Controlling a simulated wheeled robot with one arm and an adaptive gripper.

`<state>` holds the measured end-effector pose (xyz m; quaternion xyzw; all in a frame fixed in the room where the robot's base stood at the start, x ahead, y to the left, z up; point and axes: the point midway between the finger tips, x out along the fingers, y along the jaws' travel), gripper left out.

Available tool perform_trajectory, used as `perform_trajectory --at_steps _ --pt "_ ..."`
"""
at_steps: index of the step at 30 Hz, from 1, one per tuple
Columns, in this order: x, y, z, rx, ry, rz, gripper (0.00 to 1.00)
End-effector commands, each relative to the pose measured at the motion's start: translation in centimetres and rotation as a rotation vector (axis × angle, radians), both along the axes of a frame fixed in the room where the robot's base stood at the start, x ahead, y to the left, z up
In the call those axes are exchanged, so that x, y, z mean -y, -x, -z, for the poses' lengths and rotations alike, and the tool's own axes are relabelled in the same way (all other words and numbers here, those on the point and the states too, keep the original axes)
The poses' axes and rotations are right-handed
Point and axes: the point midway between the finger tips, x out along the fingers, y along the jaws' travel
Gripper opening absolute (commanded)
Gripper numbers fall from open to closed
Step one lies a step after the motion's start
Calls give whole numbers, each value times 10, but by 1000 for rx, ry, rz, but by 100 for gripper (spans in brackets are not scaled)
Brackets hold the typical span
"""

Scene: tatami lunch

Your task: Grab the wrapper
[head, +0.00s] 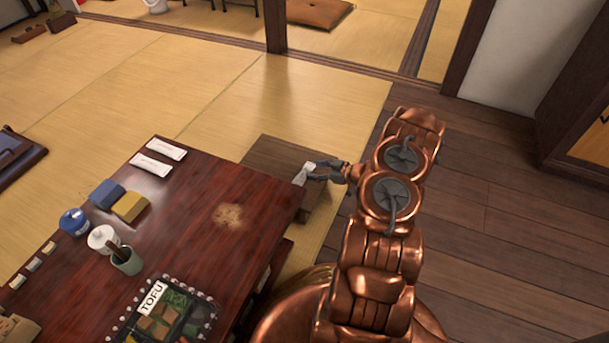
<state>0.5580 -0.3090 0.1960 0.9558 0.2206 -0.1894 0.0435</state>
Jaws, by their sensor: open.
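A small whitish crumpled piece, which looks like the wrapper (302,175), shows at the right corner of the dark red table (205,195). My gripper (312,172) reaches in from the right, and its grey fingers are open right beside the wrapper. The fingertips overlap the wrapper's right edge in this view. I cannot tell whether they touch it, or whether it rests on the table corner or above the wooden step behind.
On the table are white packets (152,165), a blue box (108,194), a yellow box (130,207), a blue jar (75,222), a white pot (103,238), a green cup (127,262) and a tofu tray (165,315). A brown wooden platform (262,160) lies behind the table.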

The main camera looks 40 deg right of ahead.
Motion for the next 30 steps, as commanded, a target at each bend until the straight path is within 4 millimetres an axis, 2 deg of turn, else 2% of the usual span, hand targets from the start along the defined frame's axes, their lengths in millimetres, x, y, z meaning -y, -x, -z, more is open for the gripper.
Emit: perform_trajectory --at_steps 16,26,30 --pt "-23 -42 26 -1 0 -1 62" --pt "-25 -47 26 -1 0 1 62" --pt "-25 -47 26 -1 0 1 51"
